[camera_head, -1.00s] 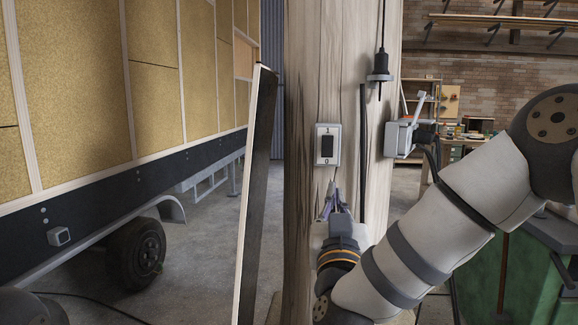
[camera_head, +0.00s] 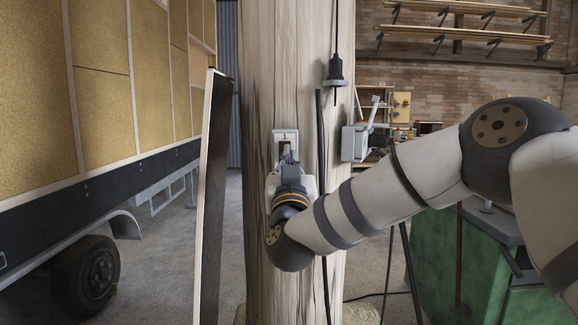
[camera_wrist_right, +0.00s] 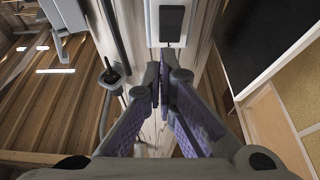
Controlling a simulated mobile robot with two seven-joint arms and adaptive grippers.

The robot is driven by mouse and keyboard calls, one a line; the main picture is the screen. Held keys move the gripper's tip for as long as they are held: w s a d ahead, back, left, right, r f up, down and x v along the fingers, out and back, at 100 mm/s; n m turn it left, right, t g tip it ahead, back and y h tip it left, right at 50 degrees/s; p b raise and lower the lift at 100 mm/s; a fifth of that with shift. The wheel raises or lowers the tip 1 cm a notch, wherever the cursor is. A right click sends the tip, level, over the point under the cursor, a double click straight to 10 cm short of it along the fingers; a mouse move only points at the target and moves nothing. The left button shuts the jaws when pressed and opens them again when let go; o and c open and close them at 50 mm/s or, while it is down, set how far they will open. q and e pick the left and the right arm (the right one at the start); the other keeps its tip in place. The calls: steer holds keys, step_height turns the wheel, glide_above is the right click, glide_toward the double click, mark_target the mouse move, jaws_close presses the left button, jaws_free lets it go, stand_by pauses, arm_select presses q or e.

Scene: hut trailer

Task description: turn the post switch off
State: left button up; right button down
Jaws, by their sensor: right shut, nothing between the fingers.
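The post switch (camera_head: 286,139) is a pale plate with a dark rocker on the wooden post (camera_head: 258,70). Its upper part shows in the head view; my right gripper (camera_head: 288,158) covers the lower part. The right gripper is shut and empty, its fingertips just in front of the switch's lower part. In the right wrist view the switch (camera_wrist_right: 172,20) is at the top, with the shut fingertips (camera_wrist_right: 161,75) below it in the picture. I cannot tell whether they touch it. My left gripper is not in view.
A grey box with a lever (camera_head: 355,142) is on the post's right side, and a black plug (camera_head: 335,68) hangs above it. A dark leaning board (camera_head: 212,190) stands left of the post. A trailer with a wheel (camera_head: 88,272) is at the left, a green cabinet (camera_head: 450,250) at the right.

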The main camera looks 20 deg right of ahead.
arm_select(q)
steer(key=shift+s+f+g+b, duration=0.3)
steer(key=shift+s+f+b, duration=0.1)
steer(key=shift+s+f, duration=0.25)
arm_select(e)
steer(key=w, duration=0.1)
steer(key=w+f, duration=0.1)
steer(key=w+d, duration=0.1)
steer(key=w, duration=0.1)
steer(key=shift+f, duration=0.2)
